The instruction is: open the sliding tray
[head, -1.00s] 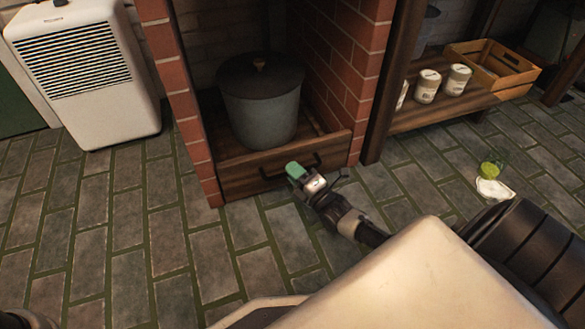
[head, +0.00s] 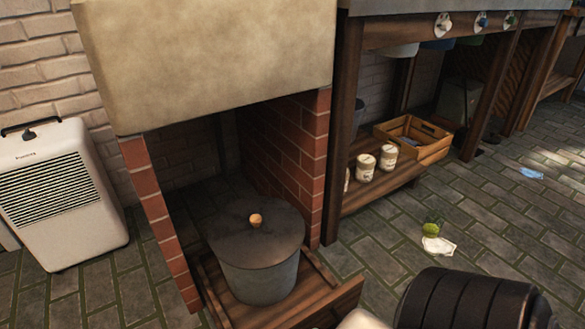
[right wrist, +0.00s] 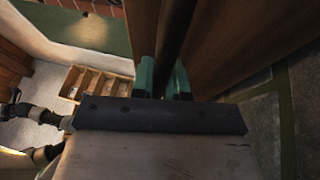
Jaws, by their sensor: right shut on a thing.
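The wooden sliding tray (head: 338,305) stands pulled out of the brick alcove. Its front panel is at the bottom of the head view, partly cut off by the frame edge. A grey lidded pot (head: 258,272) stands upright on it. In the right wrist view the green fingertips of my right gripper (right wrist: 164,82) are shut on the dark handle bar (right wrist: 172,45) of the tray, beside brown wood (right wrist: 232,45). The handle is hidden in the head view. My left gripper is in neither view now.
Brick side walls (head: 300,140) flank the tray. A white slatted appliance (head: 55,190) stands at the left. At the right, a low shelf (head: 365,195) holds jars (head: 388,157) and a wooden crate (head: 425,140). A crumpled white item (head: 438,245) lies on the stone floor.

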